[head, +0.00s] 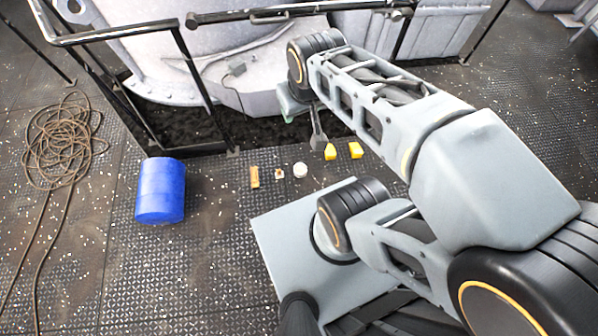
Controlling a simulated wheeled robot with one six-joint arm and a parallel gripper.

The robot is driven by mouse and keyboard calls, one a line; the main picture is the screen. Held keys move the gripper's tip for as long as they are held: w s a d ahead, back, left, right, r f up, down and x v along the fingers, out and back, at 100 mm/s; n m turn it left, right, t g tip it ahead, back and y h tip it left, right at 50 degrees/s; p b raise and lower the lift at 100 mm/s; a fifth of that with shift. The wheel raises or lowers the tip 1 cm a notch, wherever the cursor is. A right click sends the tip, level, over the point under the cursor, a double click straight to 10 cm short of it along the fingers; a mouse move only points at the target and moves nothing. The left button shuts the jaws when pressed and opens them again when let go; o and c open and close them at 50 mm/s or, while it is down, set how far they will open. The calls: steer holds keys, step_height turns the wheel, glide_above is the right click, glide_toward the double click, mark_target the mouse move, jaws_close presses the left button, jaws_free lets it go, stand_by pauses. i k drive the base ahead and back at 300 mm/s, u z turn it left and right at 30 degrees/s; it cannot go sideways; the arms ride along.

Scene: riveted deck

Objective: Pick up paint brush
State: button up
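Several small things lie in a loose row on the deck. The leftmost is a flat orange-brown piece (254,176), which may be the paint brush; it is too small to be sure. My gripper (293,108) hangs at the end of my arm, above and behind the row, near the railing.
A small white-and-brown thing (279,174), a white round thing (300,170) and two yellow pieces (356,150) lie in the row. A blue drum (160,190) stands left, with coiled rope (62,145) beyond. A black railing (190,75) fronts white machinery. Deck between drum and row is clear.

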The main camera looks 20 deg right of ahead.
mark_target(279, 174)
steer(key=u, duration=0.5)
steer(key=k, duration=0.55)
steer(key=u, duration=0.75)
steer(key=i, duration=1.45)
steer(key=z, duration=1.2)
steer(key=i, duration=0.3)
steer(key=z, duration=0.3)
